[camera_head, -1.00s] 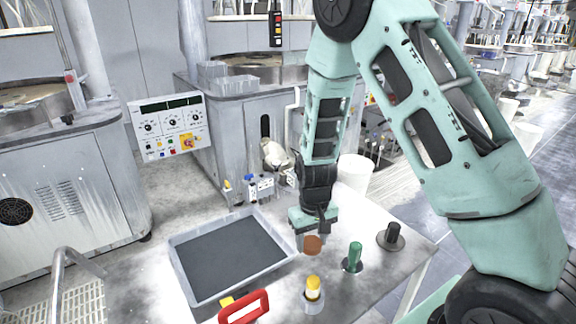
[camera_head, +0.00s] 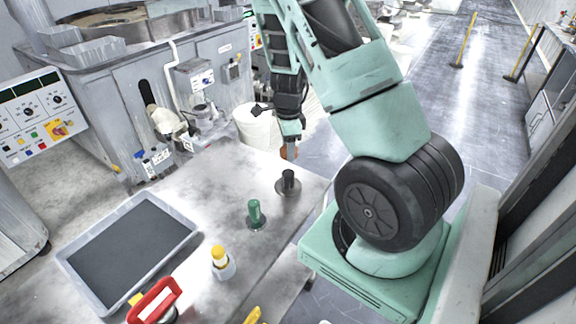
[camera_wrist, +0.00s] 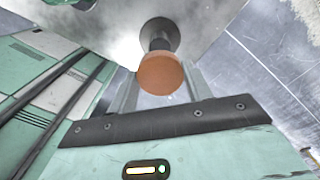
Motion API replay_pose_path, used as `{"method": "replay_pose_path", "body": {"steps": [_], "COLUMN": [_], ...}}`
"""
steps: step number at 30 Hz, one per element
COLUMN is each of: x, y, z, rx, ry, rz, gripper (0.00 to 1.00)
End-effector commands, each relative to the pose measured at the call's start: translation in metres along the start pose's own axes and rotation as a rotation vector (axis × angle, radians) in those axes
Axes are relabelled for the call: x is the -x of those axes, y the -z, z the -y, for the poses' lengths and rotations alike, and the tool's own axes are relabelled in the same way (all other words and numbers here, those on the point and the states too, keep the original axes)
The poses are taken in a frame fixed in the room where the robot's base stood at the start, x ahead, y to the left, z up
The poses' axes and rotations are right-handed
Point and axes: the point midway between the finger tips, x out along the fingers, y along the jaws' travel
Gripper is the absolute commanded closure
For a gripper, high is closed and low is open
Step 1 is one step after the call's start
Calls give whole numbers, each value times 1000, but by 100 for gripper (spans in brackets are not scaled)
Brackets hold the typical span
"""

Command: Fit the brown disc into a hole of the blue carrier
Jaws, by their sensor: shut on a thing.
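My gripper (camera_head: 290,146) is shut on the brown disc (camera_head: 291,154) and holds it near the far right corner of the grey table, partly against the white bucket behind. In the wrist view the brown disc (camera_wrist: 161,75) sits between the two grey fingers of my gripper (camera_wrist: 160,86), its round face toward the camera. The blue carrier cannot be made out in either current view.
On the table (camera_head: 215,185) stand a dark-handled piece (camera_head: 288,182), a green-handled piece (camera_head: 254,214), a yellow-capped bottle (camera_head: 221,264) and a dark-bottomed tray (camera_head: 130,250). A red-framed item (camera_head: 155,300) lies at the front. A white bucket (camera_head: 258,128) and grey machine (camera_head: 125,100) are behind; open floor is right.

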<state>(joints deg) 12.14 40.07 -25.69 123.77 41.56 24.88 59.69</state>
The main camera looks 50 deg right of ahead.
Motion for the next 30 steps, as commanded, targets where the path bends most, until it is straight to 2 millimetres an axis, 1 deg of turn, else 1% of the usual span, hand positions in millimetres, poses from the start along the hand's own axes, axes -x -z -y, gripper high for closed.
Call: {"method": "replay_pose_path", "body": {"steps": [1,3,10,16,27,28,29,30], "x": [-10,-20,-38,-64,-70,-70,-69,-69], "y": [1,1,0,0,0,0,0,0], "z": [0,0,0,0,0,0,0,0], "rx": [-2,-1,2,3,5,5,5,5], "ry": [-3,-2,0,-1,1,1,1,1], "rz": [0,0,0,1,0,0,0,0], "gripper": [75,75,75,75,75,48,39,29]}}
